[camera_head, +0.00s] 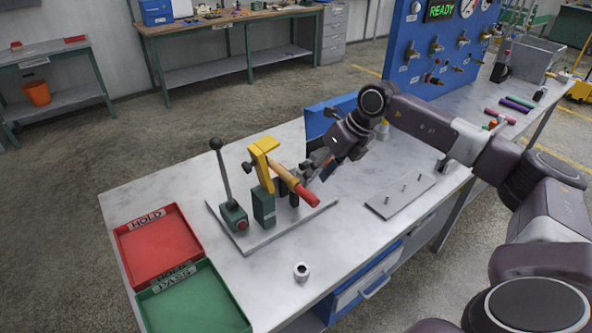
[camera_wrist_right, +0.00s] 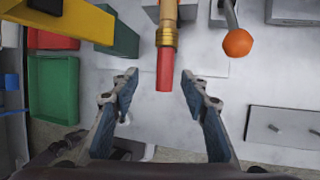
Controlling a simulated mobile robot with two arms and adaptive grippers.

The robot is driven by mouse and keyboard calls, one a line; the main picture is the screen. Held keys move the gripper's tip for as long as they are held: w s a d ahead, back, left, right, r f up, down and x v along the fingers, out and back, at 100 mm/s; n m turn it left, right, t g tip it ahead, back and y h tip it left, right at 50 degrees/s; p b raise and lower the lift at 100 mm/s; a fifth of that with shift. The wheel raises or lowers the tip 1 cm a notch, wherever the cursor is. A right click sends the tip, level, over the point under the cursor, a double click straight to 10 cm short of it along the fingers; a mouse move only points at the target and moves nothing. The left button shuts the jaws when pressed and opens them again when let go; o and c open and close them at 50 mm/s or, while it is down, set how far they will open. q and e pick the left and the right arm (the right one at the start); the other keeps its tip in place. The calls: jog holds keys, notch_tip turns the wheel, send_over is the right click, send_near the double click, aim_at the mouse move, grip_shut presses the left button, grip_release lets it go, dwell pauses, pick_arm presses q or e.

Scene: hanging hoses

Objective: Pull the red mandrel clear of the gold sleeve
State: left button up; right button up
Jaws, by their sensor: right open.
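The red mandrel (camera_head: 306,195) sticks out of the gold sleeve (camera_head: 294,183), at the end of a tan tube in the clamp fixture. In the right wrist view the mandrel (camera_wrist_right: 165,75) points toward me, its upper end inside the gold sleeve (camera_wrist_right: 167,37). My right gripper (camera_head: 314,170) is beside the mandrel in the head view. In the wrist view the right gripper (camera_wrist_right: 159,72) is open, one finger on each side of the mandrel with gaps. The inner part of the mandrel is hidden. My left gripper is not in view.
The fixture has a yellow clamp (camera_head: 264,158) and a black-knobbed lever (camera_head: 222,172). An orange ball knob (camera_wrist_right: 237,42) is right of the sleeve. A red tray (camera_head: 158,246) and green tray (camera_head: 194,303) are at left. A pegged plate (camera_head: 400,196) lies at right.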

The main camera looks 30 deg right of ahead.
aim_at(311, 193)
jog(key=x, duration=0.2)
jog(key=p+x, duration=0.1)
jog(key=x, duration=0.3)
jog(key=shift+s+d+f+p, duration=0.3)
jog(key=shift+d+f+p, duration=0.05)
jog(key=shift+f+p, duration=0.05)
jog(key=shift+f, duration=0.15)
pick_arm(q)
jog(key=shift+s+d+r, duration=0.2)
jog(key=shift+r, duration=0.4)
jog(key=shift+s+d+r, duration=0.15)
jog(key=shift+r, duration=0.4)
pick_arm(e)
jog(key=shift+s+d, duration=0.15)
jog(key=shift+s, duration=0.05)
jog(key=shift+w, duration=0.15)
jog(key=c, duration=0.5)
grip_shut()
